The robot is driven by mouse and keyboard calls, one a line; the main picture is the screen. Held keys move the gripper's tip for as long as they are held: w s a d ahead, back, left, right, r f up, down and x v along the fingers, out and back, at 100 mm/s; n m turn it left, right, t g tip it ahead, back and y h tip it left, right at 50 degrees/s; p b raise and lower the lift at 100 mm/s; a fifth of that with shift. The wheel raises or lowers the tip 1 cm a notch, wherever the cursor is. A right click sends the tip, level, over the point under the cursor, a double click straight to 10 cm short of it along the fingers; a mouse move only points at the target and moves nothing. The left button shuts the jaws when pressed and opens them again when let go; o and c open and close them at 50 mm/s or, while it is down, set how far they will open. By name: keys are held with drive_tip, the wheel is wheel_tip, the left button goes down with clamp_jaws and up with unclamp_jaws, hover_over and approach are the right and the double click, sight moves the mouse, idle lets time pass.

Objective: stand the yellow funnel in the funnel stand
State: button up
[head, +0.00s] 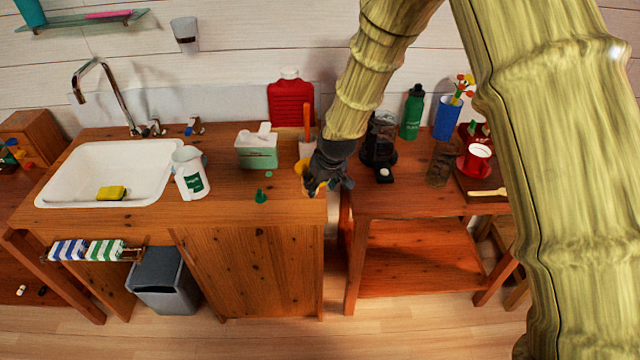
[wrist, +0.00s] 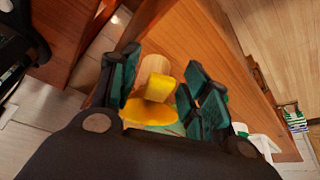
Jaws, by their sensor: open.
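The yellow funnel (wrist: 150,108) shows in the wrist view between the fingers of my gripper (wrist: 160,95). The fingers are open, one to each side of it, with no clear contact visible. A pale, round-ended wooden piece (wrist: 154,66) shows just behind the funnel; it may be part of the funnel stand, but I cannot tell. In the head view my gripper (head: 327,184) is low over the right end of the sink counter and hides most of the funnel, with only small yellow patches showing. I cannot tell whether the funnel sits in a stand.
The wooden counter (head: 225,203) holds a sink (head: 75,165), white jug (head: 190,180), green box (head: 257,154) and small green piece (head: 260,196). A dark appliance (head: 378,145) stands on the table to the right, across a narrow gap. Counter space left of my gripper is fairly clear.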

drive_tip(key=v, duration=1.1)
drive_tip(key=shift+r, duration=0.25)
drive_tip(key=shift+s+d, duration=0.1)
drive_tip(key=shift+s, duration=0.05)
drive_tip(key=s+d+f+m+g, duration=0.15)
drive_tip(key=s+d+f, duration=0.35)
drive_tip(key=s+f, duration=0.55)
drive_tip(key=s+d+f+m+g, duration=0.15)
drive_tip(key=s+d+f, duration=0.45)
drive_tip(key=f, duration=0.8)
drive_tip(key=s+d+f+m, duration=0.1)
drive_tip(key=s+d+f, duration=0.1)
drive_tip(key=s, duration=0.6)
drive_tip(key=s+d+f+m+h, duration=0.1)
drive_tip(key=s+d+f, duration=0.1)
drive_tip(key=s+f, duration=0.3)
drive_tip(key=s+d+f+g, duration=0.1)
drive_tip(key=s+d+f, duration=0.2)
drive_tip(key=s, duration=0.9)
drive_tip(key=shift+s+f+m+h, duration=0.3)
drive_tip(key=shift+f+m+h, duration=0.1)
